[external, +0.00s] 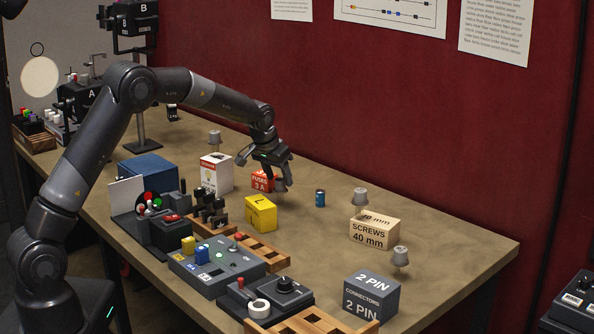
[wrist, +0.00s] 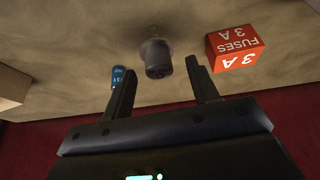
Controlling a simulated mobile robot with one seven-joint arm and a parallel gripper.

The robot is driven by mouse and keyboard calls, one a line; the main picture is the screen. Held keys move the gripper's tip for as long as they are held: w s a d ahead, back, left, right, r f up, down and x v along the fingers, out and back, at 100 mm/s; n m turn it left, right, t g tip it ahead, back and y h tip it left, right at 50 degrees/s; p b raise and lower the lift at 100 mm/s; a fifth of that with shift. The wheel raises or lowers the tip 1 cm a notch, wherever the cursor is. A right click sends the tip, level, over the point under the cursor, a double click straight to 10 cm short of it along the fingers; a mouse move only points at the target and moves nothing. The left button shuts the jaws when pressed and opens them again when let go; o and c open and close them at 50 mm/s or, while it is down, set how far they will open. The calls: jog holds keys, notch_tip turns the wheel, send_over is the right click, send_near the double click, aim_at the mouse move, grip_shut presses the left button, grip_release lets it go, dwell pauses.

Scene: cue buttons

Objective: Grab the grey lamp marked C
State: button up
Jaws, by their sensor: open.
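A small grey lamp (external: 279,187) stands on the table below my gripper (external: 265,171), beside the red fuses box. In the wrist view this grey lamp (wrist: 157,58) lies between the lines of my two open fingers, a little beyond their tips and apart from them. My gripper (wrist: 157,72) holds nothing. Other grey lamps are at the white box (external: 214,138), at the screws box (external: 360,196) and by the connectors box (external: 400,256). I cannot read a letter C on any of the lamps.
The red fuses box (external: 262,180) is close beside the gripper, and a blue can (external: 320,198) stands to its right. A yellow box (external: 260,213) is in front. The screws box (external: 374,230) and connectors box (external: 371,297) stand right. The table's far right is clear.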

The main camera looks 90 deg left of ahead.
aim_at(280, 179)
jog(key=x, duration=0.4)
jog(key=c, duration=0.8)
jog(key=shift+r, duration=0.1)
